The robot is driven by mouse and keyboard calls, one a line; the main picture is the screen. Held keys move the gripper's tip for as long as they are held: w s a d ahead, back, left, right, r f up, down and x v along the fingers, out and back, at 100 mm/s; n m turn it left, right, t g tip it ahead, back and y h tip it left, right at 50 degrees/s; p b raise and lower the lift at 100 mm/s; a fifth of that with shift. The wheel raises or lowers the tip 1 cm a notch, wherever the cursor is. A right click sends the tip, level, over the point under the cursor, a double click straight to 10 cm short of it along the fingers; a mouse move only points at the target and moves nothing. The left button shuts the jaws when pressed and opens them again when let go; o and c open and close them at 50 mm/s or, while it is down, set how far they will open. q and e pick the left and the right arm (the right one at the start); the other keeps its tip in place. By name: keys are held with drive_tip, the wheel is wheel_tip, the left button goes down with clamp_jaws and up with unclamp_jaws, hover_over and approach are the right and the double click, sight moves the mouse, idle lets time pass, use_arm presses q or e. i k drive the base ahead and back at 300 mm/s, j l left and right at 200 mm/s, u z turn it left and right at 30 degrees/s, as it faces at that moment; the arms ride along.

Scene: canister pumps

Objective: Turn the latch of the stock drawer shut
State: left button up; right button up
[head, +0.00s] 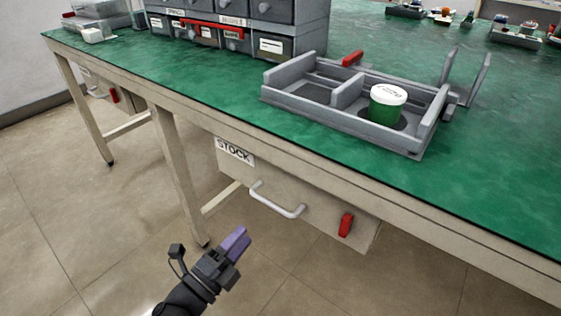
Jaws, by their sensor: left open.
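The stock drawer (305,222) hangs under the front edge of the green-topped bench. Its beige front has a "STOCK" label (235,151) at the upper left and a white bar handle (277,206). The drawer's red latch (346,224) is near the right end of the front and stands roughly upright. I cannot tell whether the drawer is fully pushed in. My left gripper (208,243), with a purple finger pad, is open and empty. It is in front of the bench, left of and below the handle, apart from drawer and latch. My right gripper is not in view.
On the bench (180,80), a grey tray (340,122) holds a green canister with a white lid (388,104). A grey drawer cabinet (285,47) stands behind. Another under-bench drawer with a red latch (114,95) is at far left. The floor before the bench is clear.

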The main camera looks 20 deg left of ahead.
sight(346, 220)
drive_tip(key=k+j, duration=0.25)
drive_tip(key=k, duration=0.2)
drive_tip(key=k+j, duration=0.25)
drive_tip(key=k, duration=0.25)
